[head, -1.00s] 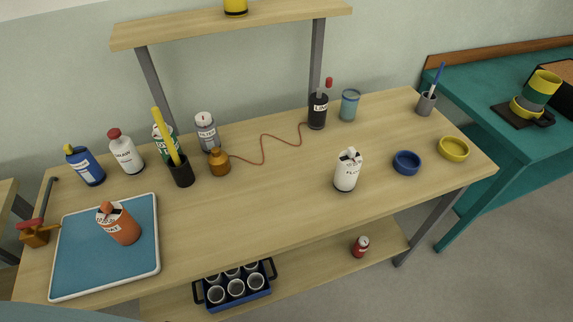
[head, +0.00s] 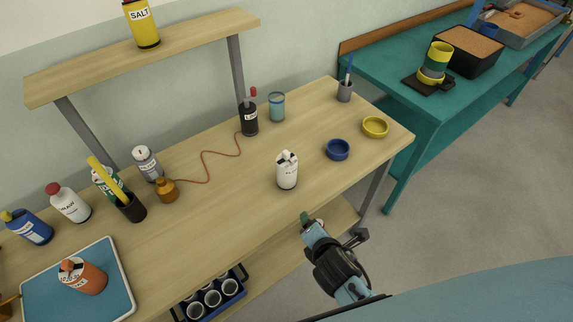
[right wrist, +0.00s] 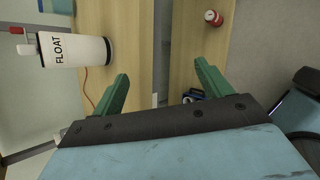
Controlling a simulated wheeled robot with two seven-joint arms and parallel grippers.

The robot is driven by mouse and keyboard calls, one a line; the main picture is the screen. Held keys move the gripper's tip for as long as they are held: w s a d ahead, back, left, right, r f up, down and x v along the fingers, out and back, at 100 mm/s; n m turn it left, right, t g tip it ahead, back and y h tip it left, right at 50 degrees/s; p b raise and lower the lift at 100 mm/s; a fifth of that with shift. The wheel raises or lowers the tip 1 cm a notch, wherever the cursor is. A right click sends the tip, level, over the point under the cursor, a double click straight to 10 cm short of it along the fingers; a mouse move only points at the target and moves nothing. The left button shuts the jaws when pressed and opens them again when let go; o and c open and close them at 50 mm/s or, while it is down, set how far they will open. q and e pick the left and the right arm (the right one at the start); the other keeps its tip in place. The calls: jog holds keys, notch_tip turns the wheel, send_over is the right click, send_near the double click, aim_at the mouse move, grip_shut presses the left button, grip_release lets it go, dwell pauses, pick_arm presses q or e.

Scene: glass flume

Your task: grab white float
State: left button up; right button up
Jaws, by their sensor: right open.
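The white float (head: 287,172) is a white bottle with a dark and white top, standing upright on the wooden table (head: 215,215) near its front edge. In the right wrist view the white float (right wrist: 75,50) lies sideways at upper left, its FLOAT label readable. My right gripper (head: 306,218) is in front of the table edge, to the right of and nearer than the float, not touching it. In the right wrist view its green fingers (right wrist: 162,84) are spread apart with nothing between them. My left gripper is not in view.
A blue dish (head: 338,150) and a yellow dish (head: 375,127) stand right of the float. A black bottle (head: 249,118) with a red cord stands behind it. A red can (right wrist: 213,18) is on the lower shelf.

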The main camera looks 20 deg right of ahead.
aim_at(289, 176)
jog(key=w+a+r+n+t, duration=0.4)
jog(key=w+r+n, duration=0.2)
jog(key=r+n, duration=0.5)
jog(key=shift+n, duration=0.3)
jog(key=x, duration=0.2)
jog(key=f+x, duration=0.1)
jog(key=x, duration=0.5)
jog(key=shift+s+f, duration=0.15)
jog(key=shift+f, duration=0.2)
jog(key=b+x, duration=0.1)
jog(key=x, duration=0.4)
jog(key=shift+a+f+b, duration=0.15)
jog(key=shift+b, duration=0.15)
jog(key=shift+y, duration=0.3)
jog(key=c, duration=1.1)
